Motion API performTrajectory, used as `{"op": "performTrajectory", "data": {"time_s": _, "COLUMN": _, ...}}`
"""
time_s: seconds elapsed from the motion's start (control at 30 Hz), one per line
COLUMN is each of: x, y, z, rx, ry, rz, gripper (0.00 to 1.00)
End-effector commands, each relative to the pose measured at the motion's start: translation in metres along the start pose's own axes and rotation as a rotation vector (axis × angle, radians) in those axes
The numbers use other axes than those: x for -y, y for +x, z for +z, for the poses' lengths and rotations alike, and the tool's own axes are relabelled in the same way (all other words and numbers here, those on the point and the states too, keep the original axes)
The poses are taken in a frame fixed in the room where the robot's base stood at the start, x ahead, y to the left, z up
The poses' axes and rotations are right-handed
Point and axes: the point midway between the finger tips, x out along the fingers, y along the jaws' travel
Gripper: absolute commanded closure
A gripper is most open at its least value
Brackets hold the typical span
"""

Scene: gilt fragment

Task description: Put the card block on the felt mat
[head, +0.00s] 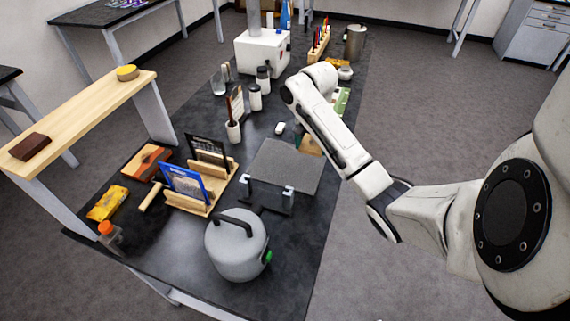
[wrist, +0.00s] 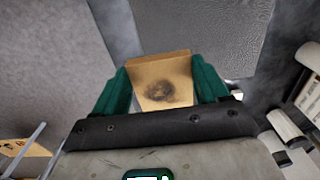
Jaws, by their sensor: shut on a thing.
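The card block is a tan, cardboard-coloured block with a dark smudge (wrist: 162,84), held between the green fingers of my gripper (wrist: 162,68) in the wrist view. In the head view part of the block (head: 312,147) shows beside my forearm, which hides much of my gripper. The felt mat is a flat grey sheet (head: 283,167) in the middle of the black table; nothing lies on its visible face. It also shows at the top of the wrist view (wrist: 205,35). The block is by the mat's far right corner; its height above the table is unclear.
A wooden rack with a blue card (head: 185,184) stands to the left. White-capped jars (head: 255,98) and a white machine (head: 262,55) stand farther back.

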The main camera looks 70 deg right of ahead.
Motion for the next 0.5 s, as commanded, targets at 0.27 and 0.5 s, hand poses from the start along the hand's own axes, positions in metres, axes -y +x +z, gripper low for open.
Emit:
{"op": "performTrajectory", "data": {"time_s": 0.27, "x": 0.043, "y": 0.037, "z": 0.003, "rx": -0.001, "ry": -0.003, "rz": 0.0, "gripper": 0.57}}
{"op": "performTrajectory", "data": {"time_s": 0.5, "x": 0.067, "y": 0.058, "z": 0.004, "rx": 0.0, "ry": -0.001, "rz": 0.002, "gripper": 0.57}}
